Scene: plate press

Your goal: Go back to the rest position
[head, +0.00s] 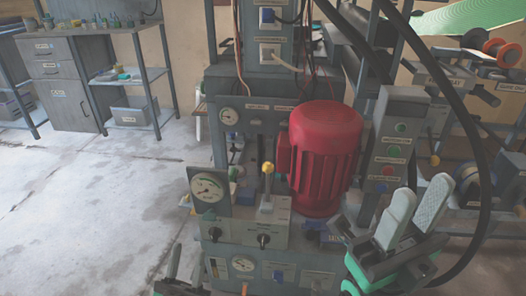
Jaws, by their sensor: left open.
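The plate press (225,170) stands in the middle of the head view, with a red motor (324,160), a yellow-knobbed lever (267,170) and a round gauge (208,188) on its front. My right gripper (416,205) is at the lower right, in front of the press. Its two pale grey fingers point up with a gap between them, and nothing shows in the gap. My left gripper (182,272) is at the bottom edge, left of the press. Only a small part of it shows; the rest is cut off.
A control box (397,145) with buttons stands right of the motor. A thick black hose (478,130) loops down behind my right gripper. Racks with rolls (494,47) fill the right side. A grey cabinet bench (62,85) stands at the far left. The floor (85,200) at left is clear.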

